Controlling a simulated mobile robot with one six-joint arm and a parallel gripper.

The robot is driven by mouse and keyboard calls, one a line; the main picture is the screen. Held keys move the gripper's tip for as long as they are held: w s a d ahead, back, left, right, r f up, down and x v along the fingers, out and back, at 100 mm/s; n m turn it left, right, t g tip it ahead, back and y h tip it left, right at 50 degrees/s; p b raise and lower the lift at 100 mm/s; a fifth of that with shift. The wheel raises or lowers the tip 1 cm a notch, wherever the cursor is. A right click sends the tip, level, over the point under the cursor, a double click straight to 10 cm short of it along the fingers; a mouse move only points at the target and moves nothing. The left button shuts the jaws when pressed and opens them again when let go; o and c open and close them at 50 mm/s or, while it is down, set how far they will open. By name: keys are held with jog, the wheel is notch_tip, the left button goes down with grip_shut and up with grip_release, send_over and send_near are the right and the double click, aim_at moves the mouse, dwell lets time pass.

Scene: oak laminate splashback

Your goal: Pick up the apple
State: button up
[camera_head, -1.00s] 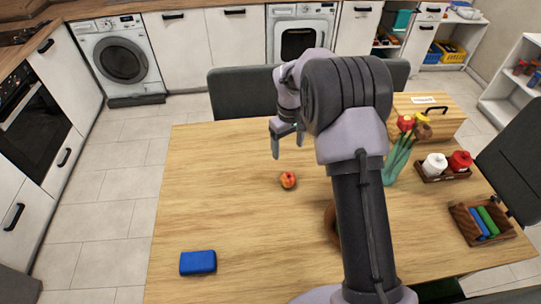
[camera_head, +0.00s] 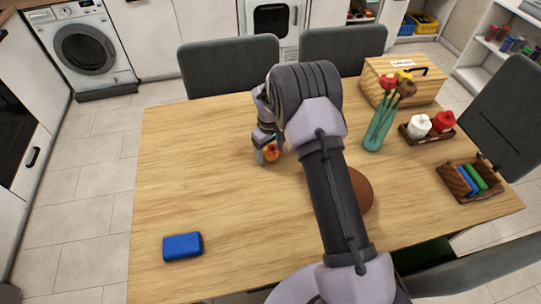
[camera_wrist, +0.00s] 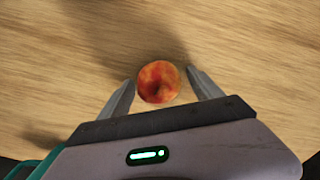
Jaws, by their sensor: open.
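The apple (camera_head: 271,153) is small, red and orange, on the wooden table (camera_head: 200,190) near its middle. In the wrist view the apple (camera_wrist: 158,82) lies between the tips of the two open fingers, with a gap on each side. My gripper (camera_head: 267,156) is low over the table at the apple, and it also shows in the wrist view (camera_wrist: 160,88). In the head view the fingers partly cover the apple. I cannot tell how far above the table the fingertips are.
A blue box-like item (camera_head: 183,246) lies front left. A round brown item (camera_head: 361,192) is partly behind my arm. A vase with flowers (camera_head: 380,125), a wooden bread box (camera_head: 410,85), a tray with jars (camera_head: 430,130) and a small crate (camera_head: 470,182) stand right.

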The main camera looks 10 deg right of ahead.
jog(key=shift+r, duration=0.1)
jog(key=c, duration=1.5)
